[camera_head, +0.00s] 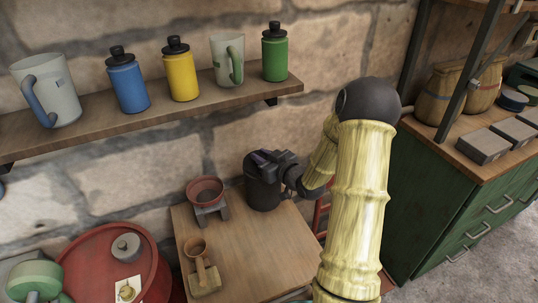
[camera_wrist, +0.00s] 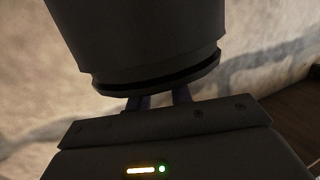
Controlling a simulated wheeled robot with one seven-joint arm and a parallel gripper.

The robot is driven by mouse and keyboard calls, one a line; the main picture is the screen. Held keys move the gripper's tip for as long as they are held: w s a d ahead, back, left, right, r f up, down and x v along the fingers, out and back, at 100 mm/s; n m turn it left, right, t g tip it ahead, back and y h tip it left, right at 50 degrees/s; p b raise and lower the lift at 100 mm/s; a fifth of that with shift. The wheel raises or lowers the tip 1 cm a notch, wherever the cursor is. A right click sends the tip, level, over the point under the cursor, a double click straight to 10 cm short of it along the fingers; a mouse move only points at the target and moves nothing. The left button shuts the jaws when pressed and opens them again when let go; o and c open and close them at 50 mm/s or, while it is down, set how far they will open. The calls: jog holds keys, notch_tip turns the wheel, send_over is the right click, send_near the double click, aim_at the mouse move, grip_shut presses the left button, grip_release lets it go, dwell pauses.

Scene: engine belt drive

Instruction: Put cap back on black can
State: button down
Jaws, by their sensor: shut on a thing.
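The black can (camera_head: 262,191) stands upright at the back of the small wooden table, by the stone wall. In the wrist view a large dark cylinder, which looks like the can (camera_wrist: 140,38), fills the upper middle, with a flared rim at its lower end. My gripper (camera_head: 264,158) reaches in from the right at the can's top. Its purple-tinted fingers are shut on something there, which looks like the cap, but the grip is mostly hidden. In the wrist view the fingers (camera_wrist: 158,100) pass behind the rim. I cannot tell whether the cap is seated.
A grey knobbed lid (camera_head: 126,247) lies on the red drum (camera_head: 88,252). Bottles and mugs line the shelf (camera_head: 160,112) above. The table's front right is clear.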

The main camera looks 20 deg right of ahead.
jog(key=c, duration=1.2)
grip_release()
jog(key=shift+o, duration=0.2)
jog(key=v, duration=1.7)
jog(key=shift+s+r+b, duration=0.15)
jog(key=shift+s+b, duration=0.15)
jog(key=shift+b, duration=0.05)
jog(key=shift+d, duration=0.1)
